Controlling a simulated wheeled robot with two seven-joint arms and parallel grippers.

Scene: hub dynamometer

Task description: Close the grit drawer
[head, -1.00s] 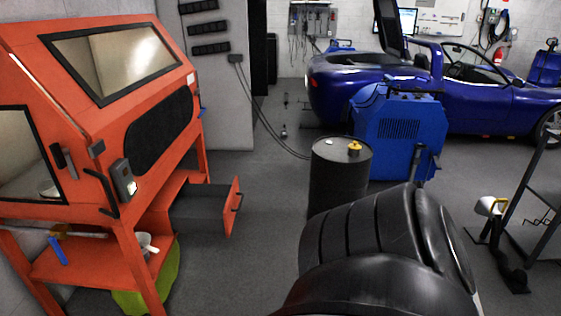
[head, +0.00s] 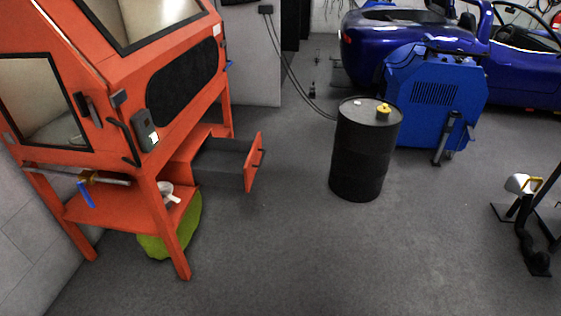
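The grit drawer (head: 225,162) is a dark grey box with an orange front panel (head: 253,162) and a dark bar handle (head: 262,158). It sticks out to the right from under the orange blasting cabinet (head: 150,100), so it stands open. Its inside looks empty from here, though the far end is under the cabinet. Neither of my grippers shows in the head view, and nothing touches the drawer.
A black drum (head: 366,150) with a yellow cap stands right of the drawer, with a blue machine (head: 432,95) behind it. A green bag (head: 172,232) lies under the cabinet's lower shelf. The grey floor (head: 300,250) in front is clear. A dark stand (head: 525,215) is at far right.

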